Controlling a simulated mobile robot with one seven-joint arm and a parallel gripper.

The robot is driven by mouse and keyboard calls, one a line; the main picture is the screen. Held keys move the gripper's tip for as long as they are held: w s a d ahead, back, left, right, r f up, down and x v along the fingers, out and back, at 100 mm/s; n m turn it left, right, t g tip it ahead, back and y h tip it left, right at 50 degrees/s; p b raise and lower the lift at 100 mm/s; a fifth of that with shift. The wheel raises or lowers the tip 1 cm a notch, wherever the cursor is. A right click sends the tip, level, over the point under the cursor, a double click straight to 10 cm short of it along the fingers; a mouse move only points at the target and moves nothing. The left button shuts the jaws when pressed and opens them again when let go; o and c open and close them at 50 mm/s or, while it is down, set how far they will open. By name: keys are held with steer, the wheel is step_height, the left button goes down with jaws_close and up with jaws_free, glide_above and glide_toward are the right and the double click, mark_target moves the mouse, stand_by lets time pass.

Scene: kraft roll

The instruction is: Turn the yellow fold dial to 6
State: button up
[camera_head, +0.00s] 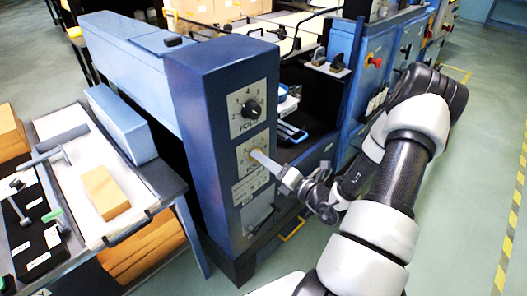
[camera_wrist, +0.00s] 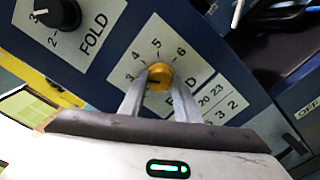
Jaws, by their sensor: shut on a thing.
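The yellow fold dial (camera_wrist: 160,72) is on a white scale plate (camera_wrist: 148,50) on the blue panel. In the wrist view the numbers 3, 4, 5 and 6 run around it from left over the top to right. A dark mark on the dial seems to point left, near 3. My gripper (camera_wrist: 157,84) is shut on the dial, one finger on each side. In the head view my gripper (camera_head: 265,160) reaches the dial from the right and hides most of it.
A black fold dial (camera_head: 251,109) sits above the yellow one on the blue column (camera_head: 215,100). A side table (camera_head: 150,190) with a cardboard block (camera_head: 105,191) stands left. The floor at right is clear.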

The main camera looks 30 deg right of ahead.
steer(key=m+p, duration=0.3)
steer(key=m, duration=0.5)
steer(key=m+p, duration=0.4)
steer(key=m, duration=0.4)
steer(key=m+p, duration=0.3)
steer(key=m, duration=0.5)
steer(key=shift+w+r+p, duration=0.15)
steer(key=shift+r+p, duration=0.15)
steer(key=shift+r, duration=0.05)
steer(key=o, duration=1)
steer(key=shift+o, duration=0.2)
steer(key=shift+f, duration=0.1)
